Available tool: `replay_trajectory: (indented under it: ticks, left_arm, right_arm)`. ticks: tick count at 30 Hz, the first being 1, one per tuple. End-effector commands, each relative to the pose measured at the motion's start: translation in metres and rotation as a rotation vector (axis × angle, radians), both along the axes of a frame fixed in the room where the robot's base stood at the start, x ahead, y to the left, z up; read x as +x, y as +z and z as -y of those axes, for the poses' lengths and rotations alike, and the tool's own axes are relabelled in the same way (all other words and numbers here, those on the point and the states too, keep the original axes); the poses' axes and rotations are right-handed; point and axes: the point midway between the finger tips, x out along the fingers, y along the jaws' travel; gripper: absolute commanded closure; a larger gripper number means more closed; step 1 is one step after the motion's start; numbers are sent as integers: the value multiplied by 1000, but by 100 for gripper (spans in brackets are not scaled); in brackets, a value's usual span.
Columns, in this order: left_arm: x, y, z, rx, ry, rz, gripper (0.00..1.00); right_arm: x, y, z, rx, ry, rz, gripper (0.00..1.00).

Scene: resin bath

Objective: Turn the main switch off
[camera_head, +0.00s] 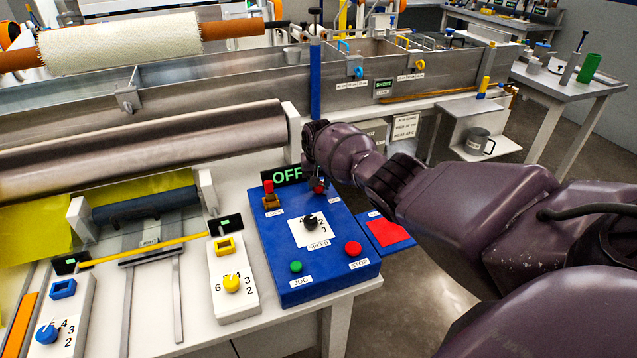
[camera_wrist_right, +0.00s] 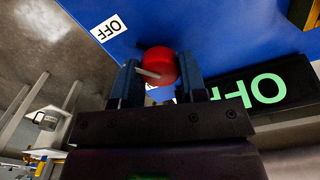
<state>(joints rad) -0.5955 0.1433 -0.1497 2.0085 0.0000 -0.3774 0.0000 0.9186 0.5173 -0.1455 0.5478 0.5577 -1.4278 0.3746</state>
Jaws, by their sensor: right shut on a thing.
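The blue control box (camera_head: 283,242) stands on the white bench, with a display (camera_head: 288,175) reading OFF in green at its back edge. My right gripper (camera_head: 320,186) is over the box's back right corner, and my arm partly hides that area. In the right wrist view, the main switch (camera_wrist_right: 158,66) is a round red knob with a white pointer line. The gripper's fingers (camera_wrist_right: 157,85) are shut on it from both sides. The pointer lies toward the left of that picture, and a white OFF label (camera_wrist_right: 108,28) is on the blue face at upper left. My left gripper is out of view.
The box also carries a black speed knob (camera_head: 310,222), a green jog button (camera_head: 295,267), a red stop button (camera_head: 353,248) and a red-topped lever (camera_head: 269,194). A blue post (camera_head: 315,80) stands behind my gripper. A red pad (camera_head: 388,232) lies beside the box.

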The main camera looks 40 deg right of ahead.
Motion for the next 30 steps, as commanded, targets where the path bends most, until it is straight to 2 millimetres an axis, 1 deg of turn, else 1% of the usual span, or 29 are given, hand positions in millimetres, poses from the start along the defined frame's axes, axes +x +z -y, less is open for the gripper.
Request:
replay_trajectory:
  ticks: [1,2,6,7,14,17,20,23,27,30]
  left_arm:
    - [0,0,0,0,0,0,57]
    - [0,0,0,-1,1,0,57]
    - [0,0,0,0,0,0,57]
    - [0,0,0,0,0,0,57]
    - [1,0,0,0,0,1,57]
    - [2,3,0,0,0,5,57]
    - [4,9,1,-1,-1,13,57]
    - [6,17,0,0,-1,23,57]
    - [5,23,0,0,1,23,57]
    - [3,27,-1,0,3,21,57]
  right_arm:
    - [1,1,0,1,-1,3,85]
    - [1,1,0,1,-1,3,58]
    - [1,1,0,0,0,2,36]
    - [0,1,0,0,0,1,35]
    - [0,1,0,0,0,1,35]
    - [1,5,0,1,0,3,35]
    - [1,16,0,1,0,5,35]
    - [1,34,0,1,0,7,35]
    - [1,61,1,0,0,8,35]
    - [1,77,1,0,0,7,35]
